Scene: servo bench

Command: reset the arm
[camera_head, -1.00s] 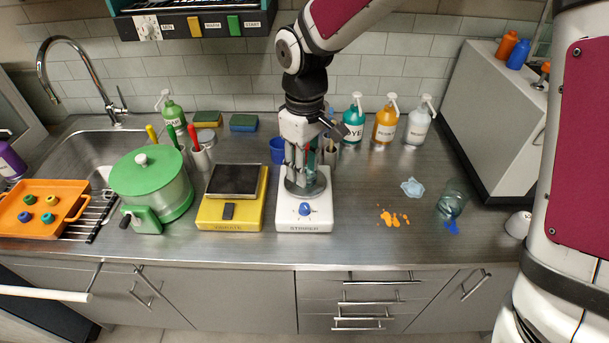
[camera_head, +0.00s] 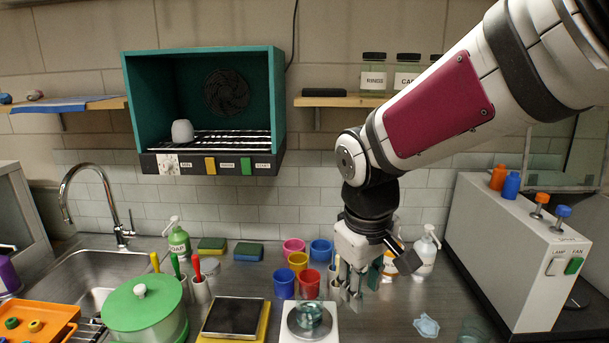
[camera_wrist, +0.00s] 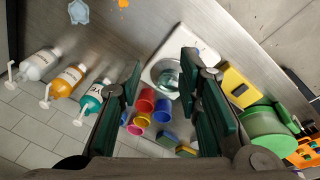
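My gripper (camera_head: 350,288) hangs from the raised arm in the head view, above the counter and to the right of the stirrer (camera_head: 300,338). In the wrist view my gripper (camera_wrist: 162,68) has its two green-padded fingers wide apart with nothing held between them. A glass beaker (camera_head: 309,316) with teal-green contents stands on the stirrer's round plate. In the wrist view the beaker (camera_wrist: 168,80) shows on the white stirrer (camera_wrist: 152,72), beyond the fingertips.
Coloured cups (camera_head: 297,262) stand behind the stirrer, and labelled pump bottles (camera_head: 425,252) behind my gripper. A yellow scale (camera_head: 262,325) and green-lidded pot (camera_head: 144,306) are left. A teal oven (camera_head: 135,100) hangs upper left. A grey fan box (camera_head: 510,265) stands right.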

